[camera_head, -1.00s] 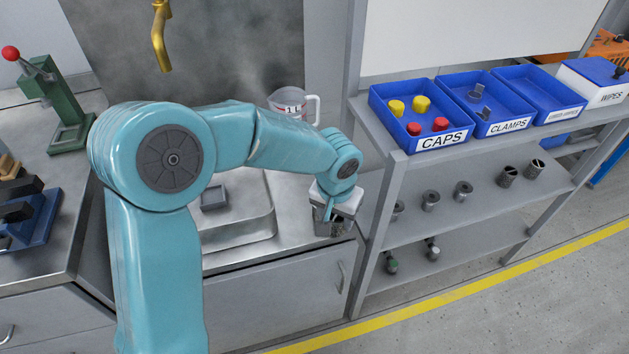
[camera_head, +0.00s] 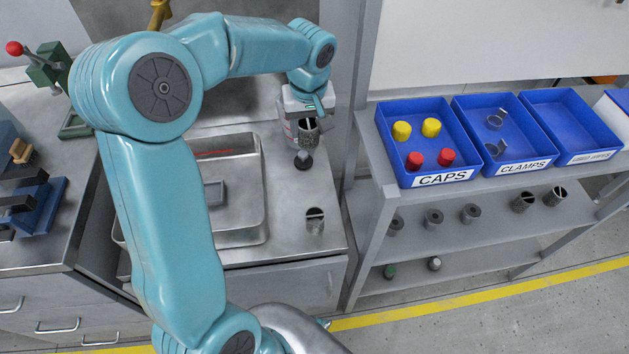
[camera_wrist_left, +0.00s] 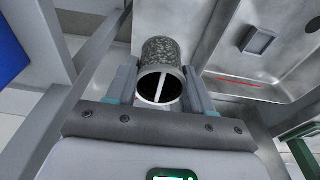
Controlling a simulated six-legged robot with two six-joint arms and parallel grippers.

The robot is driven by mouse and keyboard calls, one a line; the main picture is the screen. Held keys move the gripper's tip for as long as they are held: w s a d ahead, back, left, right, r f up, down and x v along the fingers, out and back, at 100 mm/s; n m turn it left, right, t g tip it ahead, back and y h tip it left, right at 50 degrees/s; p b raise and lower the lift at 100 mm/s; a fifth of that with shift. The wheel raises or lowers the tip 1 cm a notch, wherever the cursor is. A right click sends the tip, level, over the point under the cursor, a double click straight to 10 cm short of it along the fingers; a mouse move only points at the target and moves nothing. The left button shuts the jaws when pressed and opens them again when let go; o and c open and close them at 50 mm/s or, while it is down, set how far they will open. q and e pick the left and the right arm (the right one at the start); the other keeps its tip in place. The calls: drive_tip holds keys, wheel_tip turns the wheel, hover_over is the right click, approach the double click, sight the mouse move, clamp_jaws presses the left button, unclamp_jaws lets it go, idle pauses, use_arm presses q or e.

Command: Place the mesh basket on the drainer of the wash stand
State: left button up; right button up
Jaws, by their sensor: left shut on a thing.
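The mesh basket (camera_head: 309,136) is a dark grey cylinder. It is held between the fingers of my left gripper (camera_head: 308,118), over the back right part of the wash stand. The left wrist view shows the basket (camera_wrist_left: 160,60) between both fingers, with a pale bar across its round opening. The wash stand has a steel basin (camera_head: 250,228) and a flat steel surface (camera_head: 285,235) to its right, which I take for the drainer. A small dark knob-like piece (camera_head: 303,160) shows just below the basket. I cannot tell the basket's exact height. My right gripper is not in view.
A grey block (camera_head: 214,193) lies in the basin. The shelf rack (camera_head: 372,215) stands close on the right.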

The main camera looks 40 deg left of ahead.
use_arm(q)
wheel_tip(320, 180, down, 16)
drive_tip(key=shift+s+a+f+b, duration=0.1)
drive_tip(key=shift+b, duration=0.35)
wheel_tip(320, 180, down, 4)
drive_tip(key=shift+r, duration=0.2)
drive_tip(key=shift+f+b, duration=0.2)
drive_tip(key=shift+b, duration=0.25)
drive_tip(key=o, duration=1.1)
drive_tip(key=shift+o, duration=0.2)
drive_tip(key=shift+r, duration=0.15)
